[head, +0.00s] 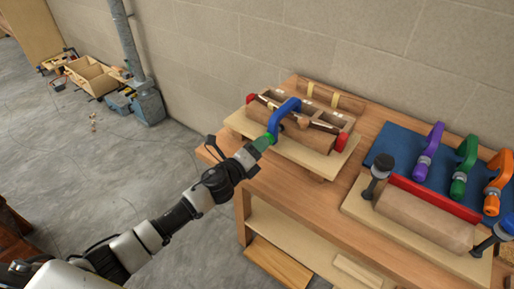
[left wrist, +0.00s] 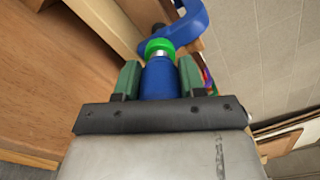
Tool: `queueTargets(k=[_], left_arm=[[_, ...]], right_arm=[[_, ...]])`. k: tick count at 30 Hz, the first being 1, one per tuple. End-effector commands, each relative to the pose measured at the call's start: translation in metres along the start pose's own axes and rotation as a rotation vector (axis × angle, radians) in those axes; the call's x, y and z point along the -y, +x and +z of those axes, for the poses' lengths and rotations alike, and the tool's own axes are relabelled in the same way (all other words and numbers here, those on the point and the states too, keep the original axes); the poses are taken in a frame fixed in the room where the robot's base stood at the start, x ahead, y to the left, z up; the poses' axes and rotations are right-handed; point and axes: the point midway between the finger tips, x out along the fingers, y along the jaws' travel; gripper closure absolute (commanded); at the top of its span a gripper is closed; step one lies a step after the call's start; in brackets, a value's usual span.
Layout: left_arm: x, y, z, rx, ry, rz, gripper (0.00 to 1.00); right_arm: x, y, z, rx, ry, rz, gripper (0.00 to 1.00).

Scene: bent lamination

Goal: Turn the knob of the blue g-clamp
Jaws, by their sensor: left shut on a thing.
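The blue g-clamp (head: 285,109) sits over the curved wooden piece on the left board of the workbench. Its blue frame (left wrist: 185,30) also shows in the left wrist view, with a green collar (left wrist: 159,46) below it. My left gripper (head: 264,142) reaches the clamp from the front left. In the left wrist view its two green fingers (left wrist: 158,79) stand on either side of the clamp's blue knob (left wrist: 159,82) and are shut on it. In the head view the gripper mostly hides the knob. My right gripper does not show.
The clamp's assembly rests on a pale board (head: 240,123) on the wooden workbench (head: 308,193). To the right, purple (head: 430,147), green (head: 466,162) and orange (head: 498,178) clamps lie on a blue mat (head: 400,142).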

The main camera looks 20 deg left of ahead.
Motion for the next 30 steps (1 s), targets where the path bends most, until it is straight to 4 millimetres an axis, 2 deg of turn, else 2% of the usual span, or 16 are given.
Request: queueTargets(k=[1,18,19,23,30], left_arm=[[0.0051,0.0021,0.0039,0.007,0.014,-0.01,0.84],[0.0052,0.0021,0.0039,0.007,0.041,-0.009,0.84],[0.0052,0.0021,0.0039,0.007,0.041,-0.009,0.56],[0.0038,0.0015,0.0028,0.005,0.04,-0.007,0.36],[0.0018,0.0007,0.0013,0.002,0.039,-0.003,0.35]], right_arm=[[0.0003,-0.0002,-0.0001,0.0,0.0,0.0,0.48],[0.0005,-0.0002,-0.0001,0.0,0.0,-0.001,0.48],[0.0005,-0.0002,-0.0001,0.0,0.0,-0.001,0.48],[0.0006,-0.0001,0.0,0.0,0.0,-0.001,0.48],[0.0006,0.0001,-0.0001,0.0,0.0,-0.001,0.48]])
